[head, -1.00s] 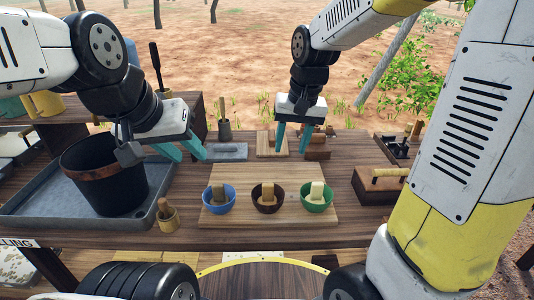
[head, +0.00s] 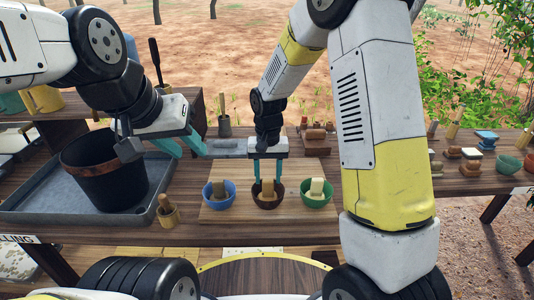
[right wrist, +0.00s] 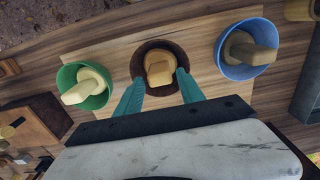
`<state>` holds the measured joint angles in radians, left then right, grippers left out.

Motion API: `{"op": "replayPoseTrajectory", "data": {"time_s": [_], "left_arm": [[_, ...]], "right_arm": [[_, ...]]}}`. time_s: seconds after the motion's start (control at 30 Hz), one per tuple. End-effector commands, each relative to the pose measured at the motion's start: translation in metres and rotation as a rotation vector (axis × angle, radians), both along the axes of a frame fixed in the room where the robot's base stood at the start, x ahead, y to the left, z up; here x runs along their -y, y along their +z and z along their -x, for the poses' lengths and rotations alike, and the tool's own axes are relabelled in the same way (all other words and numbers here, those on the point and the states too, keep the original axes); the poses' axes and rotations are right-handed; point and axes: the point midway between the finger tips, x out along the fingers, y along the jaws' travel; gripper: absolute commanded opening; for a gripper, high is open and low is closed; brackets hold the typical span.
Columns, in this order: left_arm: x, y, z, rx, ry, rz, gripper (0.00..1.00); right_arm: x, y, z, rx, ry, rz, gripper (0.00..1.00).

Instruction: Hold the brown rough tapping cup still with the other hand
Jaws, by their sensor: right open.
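The brown rough tapping cup (head: 267,202) stands on the wooden board between the other two cups, with a pale block (head: 267,188) in it. My right gripper (head: 267,180) is over it, pointing down, with its teal fingers apart. In the right wrist view the brown cup (right wrist: 146,52) shows just beyond the open fingertips (right wrist: 158,80), which reach its near rim on either side of the block; I cannot tell whether they touch it. My left gripper (head: 193,150) is open and empty over the table, to the left of the board.
A dark bucket (head: 104,190) sits in a grey tray (head: 30,212). A small wooden cup with a handle (head: 167,215) stands left of the board (head: 285,232).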

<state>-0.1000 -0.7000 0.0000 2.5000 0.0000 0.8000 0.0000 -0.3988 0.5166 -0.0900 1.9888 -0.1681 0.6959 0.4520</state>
Motion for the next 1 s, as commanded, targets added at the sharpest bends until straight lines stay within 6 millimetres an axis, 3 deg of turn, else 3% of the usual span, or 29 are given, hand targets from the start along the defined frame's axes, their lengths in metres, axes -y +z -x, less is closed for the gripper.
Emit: {"op": "replayPoseTrajectory", "data": {"time_s": [0.1,0.3,0.7,0.73,0.97,1.0], "left_arm": [[0.000,0.000,0.000,0.000,0.000,0.000,0.36],[0.000,0.000,0.000,0.000,0.000,0.000,0.36],[0.000,0.000,0.000,0.000,0.000,0.000,0.36],[0.000,0.000,0.000,0.000,0.000,0.000,0.36],[0.000,0.000,0.000,0.000,0.000,0.000,0.36],[0.000,0.000,0.000,0.000,0.000,0.000,0.36]], "right_arm": [[0.000,-0.022,0.001,-0.003,0.000,0.001,0.45],[0.000,-0.046,0.000,-0.001,0.001,0.001,0.45],[0.000,-0.054,0.000,0.001,0.000,0.000,0.45],[0.000,-0.054,0.000,0.001,0.000,0.000,0.43],[0.000,-0.054,0.000,0.001,0.000,0.000,0.00],[0.000,-0.054,0.000,0.001,0.000,0.000,0.36]]}}
